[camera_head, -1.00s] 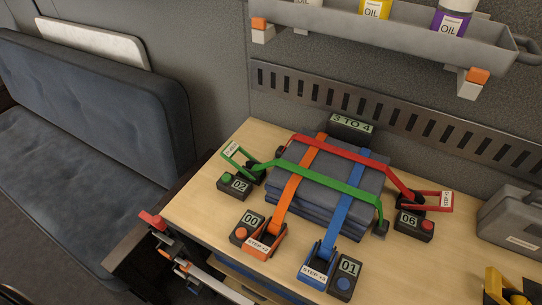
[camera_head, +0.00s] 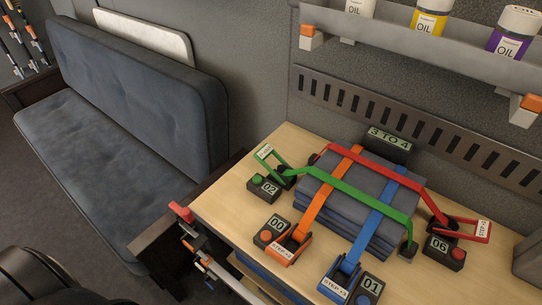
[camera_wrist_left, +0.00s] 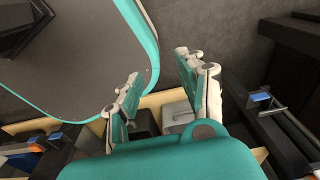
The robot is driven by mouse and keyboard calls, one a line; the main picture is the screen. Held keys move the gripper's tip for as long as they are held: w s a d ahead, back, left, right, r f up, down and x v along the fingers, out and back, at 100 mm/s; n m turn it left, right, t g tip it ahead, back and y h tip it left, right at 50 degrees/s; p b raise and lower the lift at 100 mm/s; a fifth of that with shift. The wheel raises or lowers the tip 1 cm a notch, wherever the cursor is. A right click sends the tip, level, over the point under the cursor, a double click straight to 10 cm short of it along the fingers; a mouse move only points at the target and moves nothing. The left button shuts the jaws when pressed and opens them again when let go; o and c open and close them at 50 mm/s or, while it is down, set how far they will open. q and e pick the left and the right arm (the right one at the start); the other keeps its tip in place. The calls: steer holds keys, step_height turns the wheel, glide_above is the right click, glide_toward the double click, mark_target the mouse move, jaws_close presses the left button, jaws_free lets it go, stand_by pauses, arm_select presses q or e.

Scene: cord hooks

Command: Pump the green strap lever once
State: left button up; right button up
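The green strap lever (camera_head: 269,157) sticks up at a tilt at the left end of the green strap (camera_head: 355,192). It has a white label on its end. The black counter box (camera_head: 264,187) beside it reads 02 and has a green button. The green strap crosses a stack of folded grey-blue blankets (camera_head: 330,205) on the wooden table. Neither gripper shows in the head view, and nothing touches the green lever there. In the left wrist view my left gripper (camera_wrist_left: 158,65) has its fingers apart with nothing between them. My right gripper is not seen.
An orange lever (camera_head: 283,255), a blue lever (camera_head: 336,287) and a red lever (camera_head: 475,231) stand around the stack, with boxes reading 00, 01 and 06. A sign (camera_head: 388,141) reads 3 TO 4. A shelf with oil bottles (camera_head: 430,18) hangs above. A blue sofa (camera_head: 110,150) is left.

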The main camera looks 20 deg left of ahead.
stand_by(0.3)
arm_select(q)
steer(key=shift+a, duration=0.1)
steer(key=shift+c, duration=1.3)
steer(key=shift+t, duration=0.3)
steer(key=w+r, duration=0.2)
steer(key=w, duration=0.3)
steer(key=shift+w+d+r+p, duration=0.25)
steer(key=shift+d+r+p, duration=0.05)
steer(key=shift+d+r, duration=0.1)
jaws_close()
steer(key=w+d+r+t+p, duration=0.2)
steer(key=w+r, duration=1.2)
steer(key=r, duration=0.1)
steer(key=w+r+m+t+p, duration=0.1)
steer(key=w+r, duration=0.2)
steer(key=r, duration=0.9)
steer(key=w+r+t, duration=0.1)
steer(key=w+r, duration=0.2)
steer(key=r, duration=1)
steer(key=w+a+r+m+t+h, duration=0.1)
steer(key=w+a+r+m+t, duration=0.1)
steer(key=w+r+t, duration=0.3)
steer(key=w+a+r+m+t+h, duration=0.1)
steer(key=w+r+t, duration=0.3)
steer(key=w, duration=1)
step_height(320, 180, up, 2)
steer(key=shift+w+a+r+m+t, duration=0.2)
steer(key=shift+a+m+t, duration=0.2)
steer(key=shift+a+m, duration=0.15)
